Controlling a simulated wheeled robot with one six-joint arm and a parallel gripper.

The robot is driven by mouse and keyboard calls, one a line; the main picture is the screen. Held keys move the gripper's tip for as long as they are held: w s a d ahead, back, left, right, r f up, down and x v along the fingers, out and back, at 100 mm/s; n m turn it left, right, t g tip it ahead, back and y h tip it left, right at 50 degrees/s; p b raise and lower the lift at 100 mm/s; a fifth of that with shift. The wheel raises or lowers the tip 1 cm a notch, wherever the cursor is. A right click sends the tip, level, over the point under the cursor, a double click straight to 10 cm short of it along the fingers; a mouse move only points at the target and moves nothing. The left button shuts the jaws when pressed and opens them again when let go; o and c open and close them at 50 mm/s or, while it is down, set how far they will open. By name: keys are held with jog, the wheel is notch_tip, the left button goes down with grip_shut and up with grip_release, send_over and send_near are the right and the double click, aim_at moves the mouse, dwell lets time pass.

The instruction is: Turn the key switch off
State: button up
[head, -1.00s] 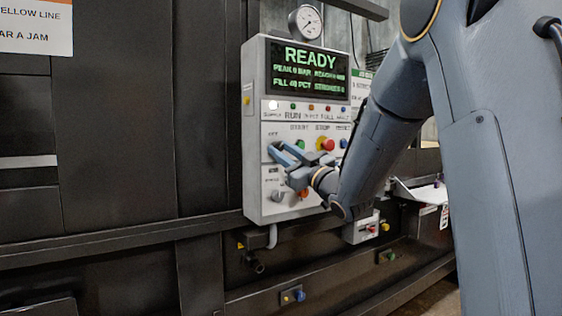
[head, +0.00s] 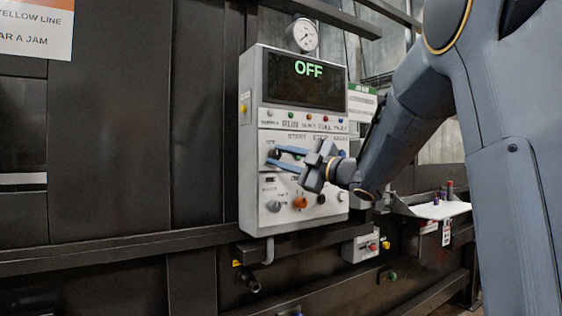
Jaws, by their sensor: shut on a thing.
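The control panel (head: 293,222) is a light grey box on the dark compactor wall. Its screen (head: 306,80) shows "OFF" in green. The key switch (head: 272,154) is a small dark knob at the panel's left, below the row of lamps. My gripper (head: 275,157) reaches in from the right, its blue fingers shut on the key switch and partly covering it. My gripper also hides the start and stop buttons.
A round gauge (head: 303,35) stands above the panel. A white shelf (head: 436,208) with small items juts out at right. A small grey box (head: 361,247) hangs below.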

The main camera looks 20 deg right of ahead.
dwell(0.3)
jog(key=o, duration=1.1)
jog(key=shift+c, duration=0.2)
jog(key=shift+s, duration=0.1)
jog(key=b+v, duration=0.1)
jog(key=v, duration=0.6)
jog(key=shift+s+d, duration=0.25)
